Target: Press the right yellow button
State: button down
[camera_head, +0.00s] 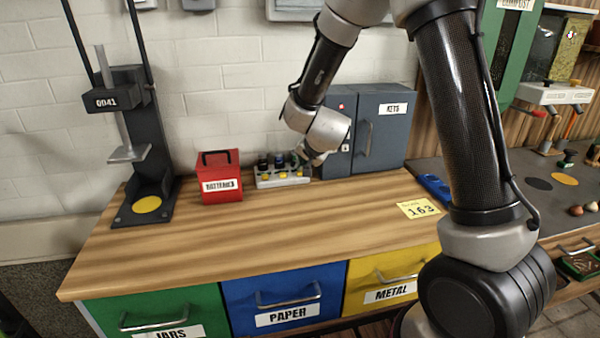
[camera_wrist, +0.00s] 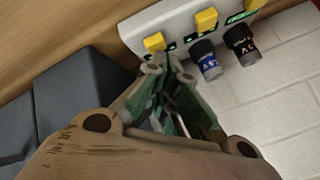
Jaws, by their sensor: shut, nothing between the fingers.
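A pale box (camera_head: 284,181) on the wooden counter carries a row of three yellow buttons. The right button shows in the wrist view (camera_wrist: 154,42), nearest the grey cabinet. The middle button (camera_wrist: 206,19) and the left button (camera_wrist: 255,5) are farther along the row. My gripper (camera_wrist: 166,62) is shut and empty, its tips very close to the right button; whether they touch it I cannot tell. In the head view my gripper (camera_head: 304,160) is over the right end of the box and partly hides it.
Dark capped cylinders (camera_wrist: 204,60) stand behind the buttons. A grey key cabinet (camera_head: 385,135) stands close on the right, and a red battery box (camera_head: 220,187) on the left. A black press-like stand (camera_head: 150,150) is farther left.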

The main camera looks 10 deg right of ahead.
jog(key=shift+f, duration=0.35)
dwell(0.5)
jog(key=shift+r, duration=0.9)
jog(key=shift+s+r, duration=0.1)
jog(key=shift+r, duration=0.15)
jog(key=s+d+r+n+g+y, duration=0.1)
jog(key=s+d+r+n, duration=0.2)
jog(key=s+r, duration=0.35)
jog(key=s+d+r+n+g+y, duration=0.1)
jog(key=s+d+r+n, duration=0.15)
jog(key=s+r, duration=0.45)
jog(key=s+d+r+n+g+h, duration=0.1)
jog(key=s+d, duration=0.4)
jog(key=s, duration=0.6)
jog(key=s+d+r+n+g+h, duration=0.1)
jog(key=s+d+g, duration=0.1)
jog(key=s+d, duration=0.4)
jog(key=s, duration=0.5)
jog(key=shift+s+h, duration=0.4)
